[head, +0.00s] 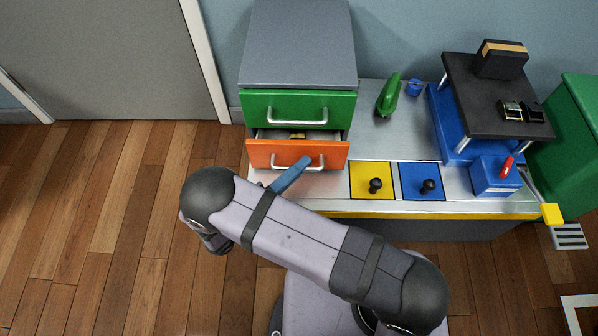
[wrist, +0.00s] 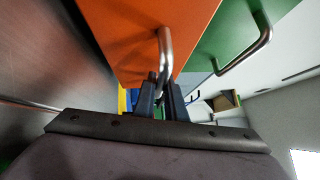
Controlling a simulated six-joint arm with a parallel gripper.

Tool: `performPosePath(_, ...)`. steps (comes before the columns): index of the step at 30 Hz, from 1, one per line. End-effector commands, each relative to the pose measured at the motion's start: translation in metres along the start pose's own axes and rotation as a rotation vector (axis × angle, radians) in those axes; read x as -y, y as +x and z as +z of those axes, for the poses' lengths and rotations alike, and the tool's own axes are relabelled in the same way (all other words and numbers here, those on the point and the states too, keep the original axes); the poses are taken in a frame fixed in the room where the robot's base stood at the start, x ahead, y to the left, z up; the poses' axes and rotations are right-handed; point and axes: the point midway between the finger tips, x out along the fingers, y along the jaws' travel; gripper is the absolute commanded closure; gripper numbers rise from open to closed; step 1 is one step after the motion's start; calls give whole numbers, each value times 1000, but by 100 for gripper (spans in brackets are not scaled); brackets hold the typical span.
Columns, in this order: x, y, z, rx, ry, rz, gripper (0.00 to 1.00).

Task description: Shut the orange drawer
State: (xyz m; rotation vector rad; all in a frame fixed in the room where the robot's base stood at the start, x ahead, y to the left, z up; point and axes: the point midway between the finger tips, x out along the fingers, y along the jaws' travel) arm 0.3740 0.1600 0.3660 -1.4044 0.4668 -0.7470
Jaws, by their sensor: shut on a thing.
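The orange drawer (head: 262,155) is the lower drawer of a grey-topped cabinet. In the head view it stands out a little from the cabinet, with a narrow open gap above its front. Its orange front (wrist: 130,35) also shows in the wrist view. My gripper (head: 306,161) is at the drawer's metal handle (head: 275,162). In the wrist view, my fingers (wrist: 161,92) are shut on one end of the curved handle (wrist: 165,50). My arm hides part of the gripper in the head view.
The green drawer (head: 265,110) above looks shut. A yellow plate (head: 358,188) and a blue plate (head: 412,188), each with a black knob, lie right of the drawer. A green object (head: 389,95) stands behind them. Wooden floor (head: 120,200) is clear at left.

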Motion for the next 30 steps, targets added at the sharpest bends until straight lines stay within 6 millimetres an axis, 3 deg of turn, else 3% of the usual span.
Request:
performPosePath(3,0,-1,1,6,3,1,100)
performPosePath(4,0,-1,1,6,3,1,82)
performPosePath(17,1,-6,0,3,1,0,82)
performPosePath(30,1,-60,1,6,2,0,82)
